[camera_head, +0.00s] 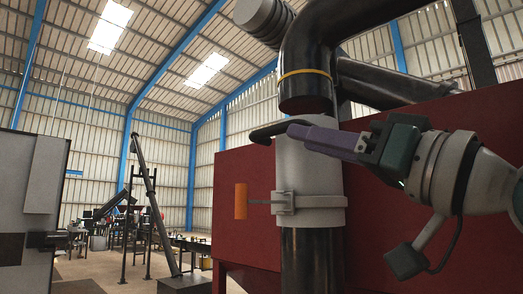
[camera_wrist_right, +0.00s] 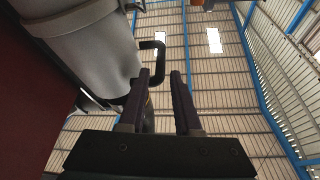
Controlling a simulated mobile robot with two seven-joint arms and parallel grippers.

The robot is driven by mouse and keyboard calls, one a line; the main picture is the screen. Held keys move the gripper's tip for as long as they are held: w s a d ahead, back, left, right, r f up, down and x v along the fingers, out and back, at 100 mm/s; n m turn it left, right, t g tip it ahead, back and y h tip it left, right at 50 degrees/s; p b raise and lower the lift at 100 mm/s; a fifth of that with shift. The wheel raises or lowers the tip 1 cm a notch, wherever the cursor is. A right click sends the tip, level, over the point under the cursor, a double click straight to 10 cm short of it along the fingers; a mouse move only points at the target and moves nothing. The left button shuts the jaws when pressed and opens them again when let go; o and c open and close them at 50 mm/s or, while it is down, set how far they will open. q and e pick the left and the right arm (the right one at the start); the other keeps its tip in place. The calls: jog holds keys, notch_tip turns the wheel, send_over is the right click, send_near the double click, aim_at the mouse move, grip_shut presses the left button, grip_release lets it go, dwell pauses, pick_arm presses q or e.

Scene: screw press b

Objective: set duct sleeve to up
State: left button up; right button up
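The duct sleeve (camera_head: 302,173) is a pale grey cylinder around a dark vertical pipe (camera_head: 308,260), with a gap of dark pipe showing above and below it. A black bent handle (camera_head: 264,132) sticks out at its upper left. My right gripper (camera_head: 300,132), with purple fingers, is at this handle in front of the sleeve. In the right wrist view the two fingers (camera_wrist_right: 162,92) stand apart, and the black handle (camera_wrist_right: 160,58) shows beyond their tips. I cannot tell whether they touch it. The sleeve also fills the upper left there (camera_wrist_right: 95,45). My left gripper is not in view.
An orange grip (camera_head: 240,201) on a thin rod juts left from a clamp (camera_head: 300,201) low on the sleeve. A red panel (camera_head: 248,165) stands behind. A thick black duct (camera_head: 300,65) bends overhead. A grey cabinet (camera_head: 42,175) is at far left; the floor between looks partly open.

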aim_at(281, 130)
jog(key=p+x, duration=0.3)
jog(key=x, duration=0.3)
jog(key=shift+a+r, duration=0.15)
jog(key=shift+r, duration=0.15)
jog(key=shift+p+x, duration=0.3)
jog(key=shift+x, duration=0.55)
jog(key=shift+w+f, duration=0.1)
jog(key=shift+f, duration=0.15)
grip_shut()
